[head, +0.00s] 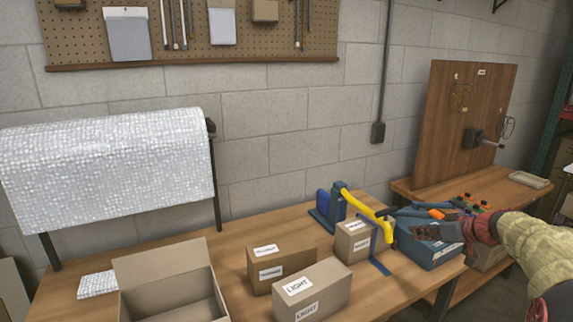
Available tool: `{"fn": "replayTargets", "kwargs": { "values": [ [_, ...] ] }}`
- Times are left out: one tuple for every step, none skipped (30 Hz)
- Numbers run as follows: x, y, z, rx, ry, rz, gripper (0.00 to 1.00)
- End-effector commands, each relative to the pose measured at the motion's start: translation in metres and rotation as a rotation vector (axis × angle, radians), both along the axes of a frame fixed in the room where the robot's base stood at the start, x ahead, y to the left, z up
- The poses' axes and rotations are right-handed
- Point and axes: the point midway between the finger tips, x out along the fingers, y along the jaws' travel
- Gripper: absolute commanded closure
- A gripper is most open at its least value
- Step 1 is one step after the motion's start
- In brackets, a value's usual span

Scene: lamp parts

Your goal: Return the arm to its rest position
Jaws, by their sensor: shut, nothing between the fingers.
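My arm (540,252), in a yellowish sleeve, reaches in from the right edge. My gripper (424,232) is dark red, shut and empty, at or just above the blue box (436,256) on the right part of the workbench (200,252). I cannot tell whether it touches the box. Its fingertips are small and dark in the head view. A cardboard box labelled LIGHT (312,296) stands at the bench front, with another labelled box (278,268) behind it. A small labelled box (356,243) stands left of my gripper.
A blue-and-yellow tape dispenser (336,208) stands behind the small box. An open carton (170,285) and a bubble-wrap roll (105,165) are at the left. A second table (475,188) with an upright wooden board (462,120) stands right. Bare bench lies between the carton and boxes.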

Motion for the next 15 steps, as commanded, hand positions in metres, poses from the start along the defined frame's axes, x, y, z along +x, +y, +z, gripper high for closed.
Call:
{"fn": "replayTargets", "kwargs": {
  "values": [
    [-0.002, -0.001, -0.004, 0.036, 0.03, -0.031, 1.0],
    [-0.006, 0.0, -0.011, 0.064, 0.061, -0.054, 1.0],
    [-0.013, 0.001, -0.024, 0.105, 0.111, -0.086, 1.0],
    [-0.02, 0.003, -0.035, 0.135, 0.154, -0.111, 1.0],
    [-0.028, 0.005, -0.046, 0.162, 0.198, -0.138, 1.0],
    [-0.04, 0.008, -0.059, 0.195, 0.257, -0.175, 1.0],
    [-0.051, 0.011, -0.066, 0.215, 0.299, -0.204, 1.0],
    [-0.062, 0.014, -0.071, 0.233, 0.34, -0.233, 1.0],
    [-0.078, 0.022, -0.077, 0.252, 0.398, -0.27, 1.0],
    [-0.091, 0.029, -0.079, 0.262, 0.438, -0.298, 1.0],
    [-0.104, 0.038, -0.08, 0.269, 0.479, -0.324, 1.0],
    [-0.124, 0.053, -0.08, 0.271, 0.534, -0.359, 1.0],
    [-0.139, 0.064, -0.078, 0.268, 0.57, -0.386, 1.0],
    [-0.155, 0.076, -0.076, 0.261, 0.605, -0.41, 1.0],
    [-0.176, 0.092, -0.072, 0.245, 0.642, -0.441, 1.0]
  ]
}}
